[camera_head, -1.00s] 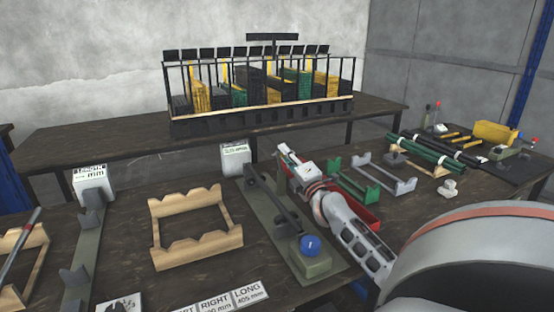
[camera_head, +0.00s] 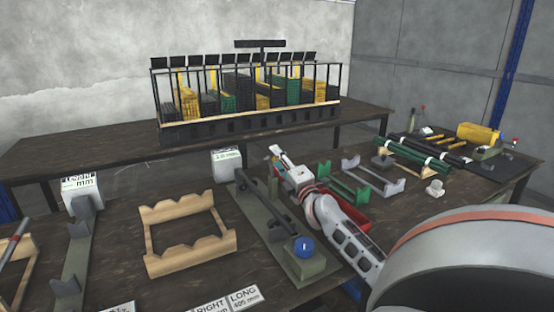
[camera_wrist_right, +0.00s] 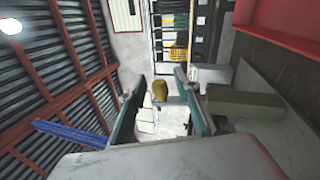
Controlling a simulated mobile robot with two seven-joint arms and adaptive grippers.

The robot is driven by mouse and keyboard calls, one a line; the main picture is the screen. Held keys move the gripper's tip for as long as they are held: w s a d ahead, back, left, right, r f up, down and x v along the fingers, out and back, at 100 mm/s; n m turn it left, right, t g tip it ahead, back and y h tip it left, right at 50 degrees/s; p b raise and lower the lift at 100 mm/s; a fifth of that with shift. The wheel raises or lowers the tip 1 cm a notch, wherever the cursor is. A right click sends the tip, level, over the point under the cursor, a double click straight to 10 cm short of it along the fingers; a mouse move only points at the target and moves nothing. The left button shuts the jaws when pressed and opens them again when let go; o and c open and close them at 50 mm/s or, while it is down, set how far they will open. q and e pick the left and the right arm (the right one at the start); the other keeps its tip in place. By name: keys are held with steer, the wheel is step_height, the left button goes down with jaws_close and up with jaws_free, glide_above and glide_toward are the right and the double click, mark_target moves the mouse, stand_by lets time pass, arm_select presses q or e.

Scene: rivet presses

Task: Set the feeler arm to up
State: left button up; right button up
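A dark bar (camera_head: 263,209), which looks like the feeler arm, lies low along an olive-green base plate (camera_head: 251,216) on the bench. A blue ball (camera_head: 303,247) sits on a green block at the plate's near end. My right gripper (camera_head: 274,154) is just right of the plate's far part, apart from the bar as far as I can tell. In the right wrist view its two fingers (camera_wrist_right: 160,80) stand apart with nothing held between them. The bar cannot be made out there. My left gripper is out of view.
A wooden cradle (camera_head: 186,234) lies left of the plate. A green cradle (camera_head: 343,185) and a red tray (camera_head: 357,225) are to the right. A white label block (camera_head: 226,163) stands beyond the plate. The filled rack (camera_head: 250,120) is on the back table.

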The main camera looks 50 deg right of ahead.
steer(key=v, duration=1.2)
steer(key=shift+r, duration=0.1)
stand_by(0.4)
